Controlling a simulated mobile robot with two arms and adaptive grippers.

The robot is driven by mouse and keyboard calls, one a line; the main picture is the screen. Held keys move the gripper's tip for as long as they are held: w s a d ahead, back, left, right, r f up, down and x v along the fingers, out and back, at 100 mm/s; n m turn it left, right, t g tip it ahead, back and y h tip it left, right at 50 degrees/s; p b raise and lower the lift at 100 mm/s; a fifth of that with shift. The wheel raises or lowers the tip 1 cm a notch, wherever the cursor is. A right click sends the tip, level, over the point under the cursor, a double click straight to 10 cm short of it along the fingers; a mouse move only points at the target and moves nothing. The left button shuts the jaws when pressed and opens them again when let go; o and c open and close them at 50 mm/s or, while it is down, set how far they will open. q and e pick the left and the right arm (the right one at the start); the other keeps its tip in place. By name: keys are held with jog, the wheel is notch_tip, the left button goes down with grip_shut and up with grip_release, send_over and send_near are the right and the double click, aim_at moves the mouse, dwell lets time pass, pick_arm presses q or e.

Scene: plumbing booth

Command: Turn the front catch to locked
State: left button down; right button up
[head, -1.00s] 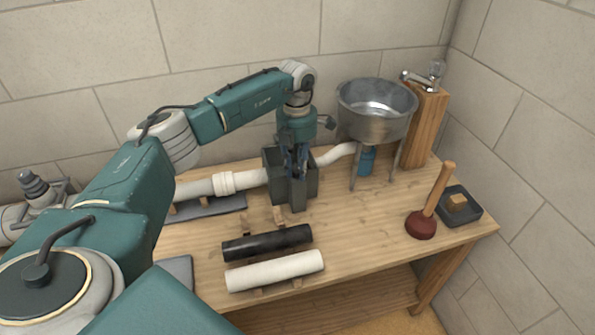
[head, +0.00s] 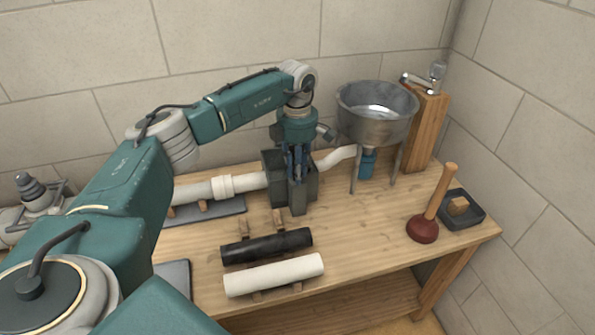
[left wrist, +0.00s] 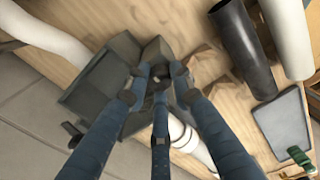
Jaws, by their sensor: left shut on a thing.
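A dark grey block-shaped fixture (head: 273,170) stands on the bench, with white pipe meeting it on both sides. It fills the middle left of the left wrist view (left wrist: 88,88). My left gripper (head: 297,178) points straight down at its front. In the left wrist view the blue fingers (left wrist: 160,80) close together on a small dark part there, which I take to be the front catch. The fingers cover most of this part, so its angle cannot be read. My right gripper is not in view.
A black pipe (head: 267,246) and a white pipe (head: 275,275) lie in front. A metal basin (head: 376,112) on legs stands right of the fixture. A plunger (head: 424,230) and a dark tray (head: 473,222) are at the right. Bench between is clear.

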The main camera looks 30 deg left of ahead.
pick_arm(q)
jog(key=shift+a, duration=0.1)
jog(key=c, duration=1.5)
grip_release()
jog(key=shift+r, duration=0.15)
notch_tip(320, 180, up, 12)
jog(key=shift+f, duration=0.1)
